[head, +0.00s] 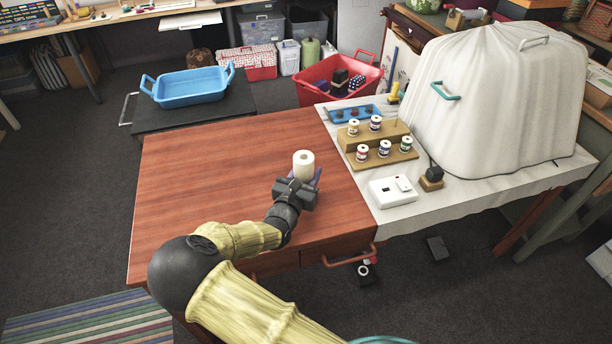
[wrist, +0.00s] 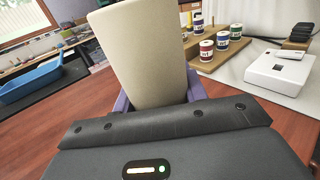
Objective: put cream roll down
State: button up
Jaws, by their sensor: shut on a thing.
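The cream roll (head: 303,163) stands roughly upright in my gripper (head: 306,179), over the right part of the reddish wooden table (head: 210,170). In the wrist view the cream roll (wrist: 142,55) fills the upper middle, with the purple fingers of my gripper (wrist: 155,98) on both sides of its lower part. My gripper is shut on the roll. The roll's lower end is hidden by the gripper body, so I cannot tell whether it touches the table.
To the right, a pale cloth-covered surface holds a wooden stand (head: 378,145) with several thread spools, a white box (head: 392,191) and a large white cover (head: 505,95). A blue tray (head: 188,88) and a red bin (head: 338,75) lie beyond the table. The table's left half is clear.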

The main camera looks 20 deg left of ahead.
jog(key=shift+f, duration=0.6)
jog(key=o, duration=1)
jog(key=shift+f, duration=0.1)
jog(key=shift+s, duration=0.1)
jog(key=s, duration=0.8)
jog(key=s+a, duration=0.1)
jog(key=s, duration=0.2)
jog(key=shift+s+a, duration=0.1)
jog(key=shift+s, duration=0.3)
